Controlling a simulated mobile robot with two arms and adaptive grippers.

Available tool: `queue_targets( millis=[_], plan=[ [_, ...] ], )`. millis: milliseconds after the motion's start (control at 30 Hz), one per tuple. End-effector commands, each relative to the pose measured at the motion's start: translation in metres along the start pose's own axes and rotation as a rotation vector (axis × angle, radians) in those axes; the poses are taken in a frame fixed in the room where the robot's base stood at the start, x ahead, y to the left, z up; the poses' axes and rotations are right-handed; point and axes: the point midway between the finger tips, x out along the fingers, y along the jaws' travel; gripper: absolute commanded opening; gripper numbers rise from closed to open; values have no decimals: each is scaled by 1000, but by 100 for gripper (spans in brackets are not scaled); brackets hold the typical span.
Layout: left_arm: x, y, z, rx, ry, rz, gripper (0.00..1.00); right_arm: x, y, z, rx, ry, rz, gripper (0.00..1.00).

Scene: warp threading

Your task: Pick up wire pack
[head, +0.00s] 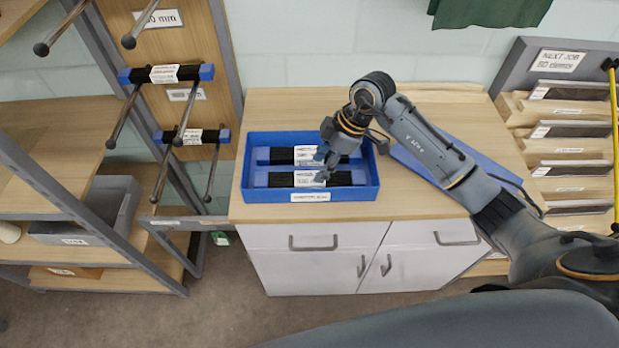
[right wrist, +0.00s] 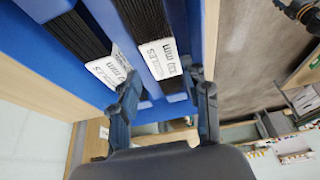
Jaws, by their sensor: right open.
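Two wire packs lie side by side in a blue tray (head: 262,195) on the wooden counter. Each is a black bundle with blue ends and a white label. The front wire pack (head: 283,179) is nearer the cabinet doors; the back wire pack (head: 281,155) lies behind it. My right gripper (head: 321,165) is over the tray, around the labels, and hides part of both packs. In the right wrist view my right gripper (right wrist: 167,84) is open and empty, with one pack's label (right wrist: 158,60) ahead between its fingers. My left gripper is not in view.
A rack at the left holds two similar packs (head: 166,74) (head: 192,136) on its pegs. A grey bin (head: 85,225) sits on its shelf. A blue flat panel (head: 408,157) lies under my right arm. A slotted stand (head: 570,130) is at the right.

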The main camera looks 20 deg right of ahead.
Motion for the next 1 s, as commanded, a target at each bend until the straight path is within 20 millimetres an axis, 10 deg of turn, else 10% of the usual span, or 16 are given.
queue_targets(
  millis=[200, 667, 900, 1000],
  plan=[
    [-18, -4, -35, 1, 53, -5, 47, 25, -3, -4, 2, -1, -6, 47],
    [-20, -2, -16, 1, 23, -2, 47, 53, -2, -2, -1, 0, -1, 47],
    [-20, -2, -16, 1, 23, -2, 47, 52, -2, -2, -1, 0, -1, 0],
    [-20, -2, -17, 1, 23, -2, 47, 51, -2, -3, -1, 2, 1, 0]
  ],
)
